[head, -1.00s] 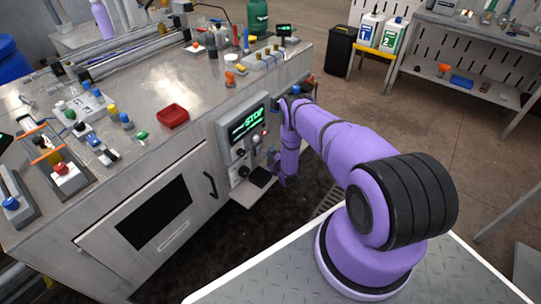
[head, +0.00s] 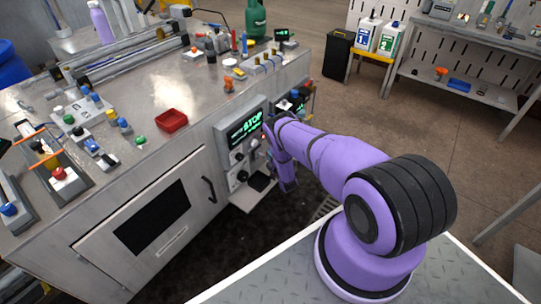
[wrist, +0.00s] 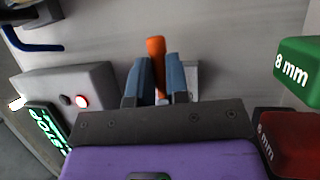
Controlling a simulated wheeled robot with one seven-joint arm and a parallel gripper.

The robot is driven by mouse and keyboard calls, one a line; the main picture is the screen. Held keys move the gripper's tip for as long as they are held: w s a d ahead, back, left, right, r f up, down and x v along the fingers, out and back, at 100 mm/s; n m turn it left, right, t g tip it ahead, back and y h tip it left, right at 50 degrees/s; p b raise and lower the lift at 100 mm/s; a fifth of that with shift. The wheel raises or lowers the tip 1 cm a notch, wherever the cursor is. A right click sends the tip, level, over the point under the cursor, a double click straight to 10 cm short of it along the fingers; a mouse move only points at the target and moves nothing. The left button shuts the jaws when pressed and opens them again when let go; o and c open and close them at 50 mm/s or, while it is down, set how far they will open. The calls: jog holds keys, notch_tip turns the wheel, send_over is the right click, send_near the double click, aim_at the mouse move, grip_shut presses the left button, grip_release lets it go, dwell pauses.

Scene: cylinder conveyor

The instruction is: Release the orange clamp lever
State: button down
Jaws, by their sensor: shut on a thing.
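The orange clamp lever (wrist: 155,55) stands up between my gripper's two blue-grey fingers in the wrist view. My gripper (wrist: 158,82) is shut on it. A pale grey block (wrist: 192,75) shows just behind the right finger, against the grey wall. In the head view my purple arm reaches to the bench's front face, right of the STOP panel (head: 240,128). My fingertips and the held lever are hidden there by the arm.
In the wrist view the panel housing (wrist: 92,85) with a lit red button is close on the left. A green 8 mm block (wrist: 298,72) and a red 6 mm block (wrist: 290,140) are close on the right. A dark blue bar (wrist: 35,45) is at upper left.

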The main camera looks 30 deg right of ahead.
jog(key=c, duration=1.1)
grip_release()
jog(key=v, duration=1)
jog(key=shift+s, duration=0.4)
jog(key=shift+f, duration=0.1)
